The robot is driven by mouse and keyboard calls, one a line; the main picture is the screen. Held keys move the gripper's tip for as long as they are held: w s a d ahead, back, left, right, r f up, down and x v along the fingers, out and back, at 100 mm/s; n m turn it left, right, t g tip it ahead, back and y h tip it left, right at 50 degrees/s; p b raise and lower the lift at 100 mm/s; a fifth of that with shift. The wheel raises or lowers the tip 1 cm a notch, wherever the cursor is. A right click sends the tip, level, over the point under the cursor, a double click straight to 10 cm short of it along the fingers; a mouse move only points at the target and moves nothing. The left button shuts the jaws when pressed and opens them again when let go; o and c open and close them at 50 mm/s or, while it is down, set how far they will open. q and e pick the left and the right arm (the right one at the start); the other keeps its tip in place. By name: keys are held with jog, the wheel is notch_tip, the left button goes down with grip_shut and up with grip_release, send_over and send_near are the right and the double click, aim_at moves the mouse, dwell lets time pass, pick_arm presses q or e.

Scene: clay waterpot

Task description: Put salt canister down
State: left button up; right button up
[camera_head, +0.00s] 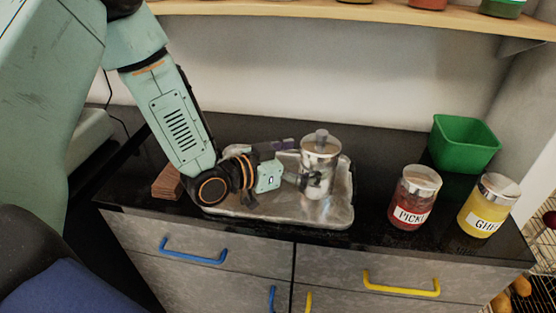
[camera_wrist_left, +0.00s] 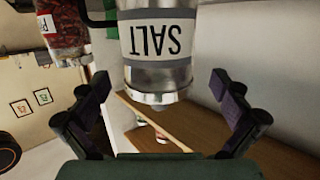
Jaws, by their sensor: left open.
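My left gripper (camera_head: 287,158) reaches in from the left, low over the tray, beside the canister. Its fingers (camera_wrist_left: 172,112) are spread wide with nothing between them; the canister lies beyond the fingertips. My right gripper is not in view.
A red pickle jar (camera_head: 414,197) and a yellow ghee jar (camera_head: 488,206) stand right of the tray. A green bin (camera_head: 463,144) is behind them. A brown block (camera_head: 167,183) lies left of the tray. A wooden shelf (camera_head: 380,13) runs above.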

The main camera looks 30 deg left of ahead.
pick_arm(q)
jog(key=p+v, duration=0.1)
jog(key=v, duration=0.2)
jog(key=shift+p+v, duration=0.5)
jog(key=shift+v, duration=0.7)
jog(key=shift+p+v, duration=0.75)
jog(key=shift+v, duration=0.45)
